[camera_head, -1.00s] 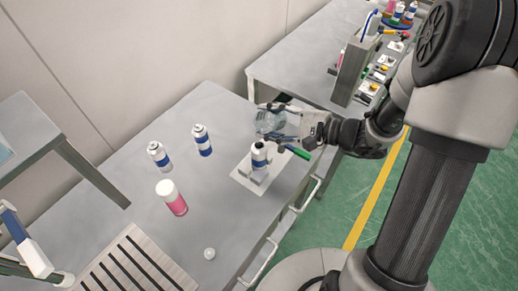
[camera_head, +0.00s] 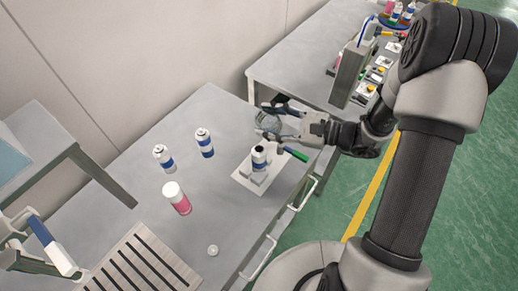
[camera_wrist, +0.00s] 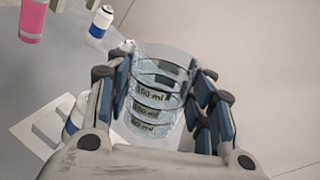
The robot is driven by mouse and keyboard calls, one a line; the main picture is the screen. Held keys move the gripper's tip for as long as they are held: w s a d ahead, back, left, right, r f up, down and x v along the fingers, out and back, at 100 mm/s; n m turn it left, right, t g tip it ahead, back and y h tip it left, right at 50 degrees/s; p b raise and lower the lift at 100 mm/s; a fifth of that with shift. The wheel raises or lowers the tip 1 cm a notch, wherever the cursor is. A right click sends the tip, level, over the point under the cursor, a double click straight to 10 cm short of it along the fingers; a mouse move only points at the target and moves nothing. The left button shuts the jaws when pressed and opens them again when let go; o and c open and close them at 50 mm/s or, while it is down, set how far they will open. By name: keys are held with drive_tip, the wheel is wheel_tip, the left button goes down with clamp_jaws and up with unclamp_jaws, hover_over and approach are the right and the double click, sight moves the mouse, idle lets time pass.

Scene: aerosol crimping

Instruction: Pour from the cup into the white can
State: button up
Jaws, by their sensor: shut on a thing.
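My gripper (camera_head: 275,119) is shut on a clear graduated cup (camera_wrist: 157,97), which also shows in the head view (camera_head: 268,122). The wrist view shows the finger pads on both sides of the cup, with ml marks on its wall. Clear liquid seems to be in it. A white can with a blue band (camera_head: 259,157) stands upright in a holder on a white plate (camera_head: 243,181), just below and left of the gripper in the head view. This can is partly hidden in the wrist view (camera_wrist: 74,124). I cannot tell the cup's exact tilt.
A green handle (camera_head: 295,154) sits right of the holder.

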sight(269, 110)
drive_tip(key=shift+r+m, duration=0.4)
drive_tip(key=m, duration=0.1)
drive_tip(key=m+y+p, duration=0.1)
drive_tip(key=m, duration=0.1)
drive_tip(key=shift+s+a+f+y, duration=0.25)
drive_tip(key=shift+s+f+y, duration=0.05)
drive_tip(key=shift+r+p, duration=2.2)
drive_tip(key=shift+r, duration=0.4)
drive_tip(key=shift+f, duration=0.1)
